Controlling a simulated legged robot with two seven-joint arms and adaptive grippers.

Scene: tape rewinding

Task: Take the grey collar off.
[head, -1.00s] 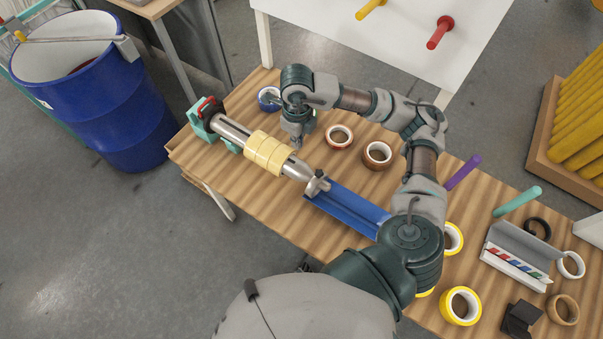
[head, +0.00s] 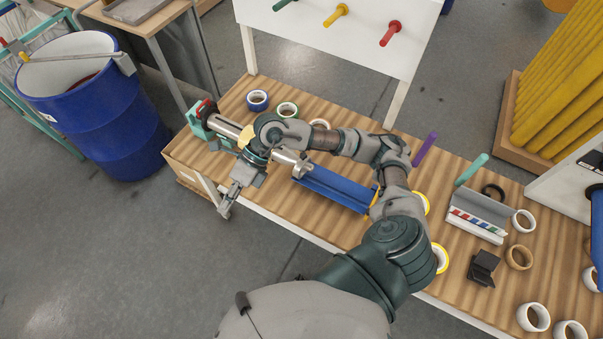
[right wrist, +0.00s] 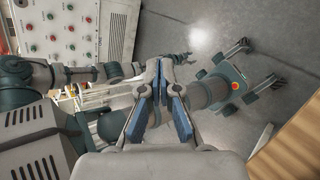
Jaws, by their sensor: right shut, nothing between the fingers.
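The grey collar (head: 304,168) sits at the right end of the metal spindle (head: 227,128), past its cone. My right forearm and wrist cross over the spindle and hide much of its middle. My right gripper (head: 225,212) hangs on the near side of the table edge, left of and apart from the collar. It is shut and empty; its blue-padded fingers also show in the right wrist view (right wrist: 164,68). Yellow tape (head: 245,136) on the spindle shows only in part behind my wrist. My left gripper is not in the head view.
A teal stand (head: 197,122) holds the spindle's left end. A blue trough (head: 335,188) lies right of the collar. Tape rolls, such as a blue one (head: 257,100), stand along the back. A blue barrel (head: 95,115) is left of the table. Floor in front is clear.

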